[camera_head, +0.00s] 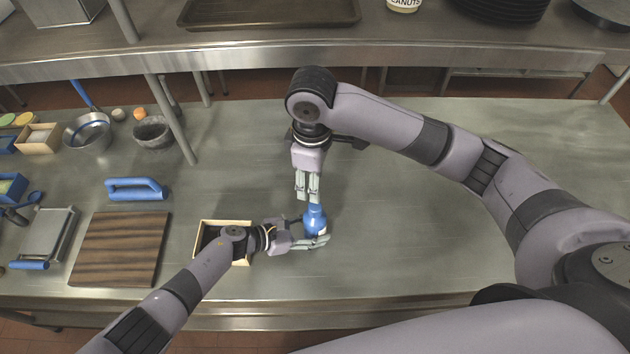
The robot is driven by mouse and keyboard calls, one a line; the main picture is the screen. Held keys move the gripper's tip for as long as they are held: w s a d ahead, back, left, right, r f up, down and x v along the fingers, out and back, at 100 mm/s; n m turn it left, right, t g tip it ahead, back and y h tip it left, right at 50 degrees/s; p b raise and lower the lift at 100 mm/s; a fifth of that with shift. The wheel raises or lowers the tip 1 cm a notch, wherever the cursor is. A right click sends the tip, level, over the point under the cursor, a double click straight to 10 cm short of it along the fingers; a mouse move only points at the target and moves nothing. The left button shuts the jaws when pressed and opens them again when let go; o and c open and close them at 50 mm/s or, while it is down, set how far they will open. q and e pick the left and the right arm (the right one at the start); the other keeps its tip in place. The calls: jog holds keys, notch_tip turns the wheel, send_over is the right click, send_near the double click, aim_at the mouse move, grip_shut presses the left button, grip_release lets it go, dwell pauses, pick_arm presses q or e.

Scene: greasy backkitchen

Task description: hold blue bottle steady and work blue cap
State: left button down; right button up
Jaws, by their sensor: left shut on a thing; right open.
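The blue bottle (316,222) stands on the steel counter, right of a small wooden box. My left gripper (318,240) comes in from the left and is shut around the lower part of the bottle. My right gripper (309,196) comes down from behind, with its fingers just above and slightly left of the bottle's top. It is open. The blue cap is at the bottle's top, but it is too small and too close to my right fingertips to tell apart clearly. I cannot tell whether those fingertips touch it.
The wooden box (202,228) lies under my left wrist. A striped cutting board (120,248) and a blue-handled tool (136,189) are farther left, with pots and trays beyond. A shelf (400,48) runs along the back. The counter right of the bottle is clear.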

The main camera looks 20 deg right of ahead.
aim_at(315, 206)
jog(key=n, duration=0.5)
jog(key=f+n, duration=0.1)
jog(key=n, duration=1)
jog(key=shift+d+f+n, duration=0.15)
jog(key=shift+n, duration=0.25)
jog(key=n, duration=0.4)
jog(key=shift+d+f+n, duration=0.1)
jog(key=shift+f+n, duration=0.15)
jog(key=shift+n, duration=0.05)
notch_tip(315, 206, down, 9)
jog(key=shift+f, duration=0.1)
jog(key=shift+r, duration=0.2)
jog(key=shift+c, duration=0.7)
jog(key=c, duration=0.8)
jog(key=shift+m, duration=1.2)
grip_shut()
jog(key=o, duration=0.7)
grip_release()
jog(key=shift+m, duration=0.3)
jog(key=o, duration=0.5)
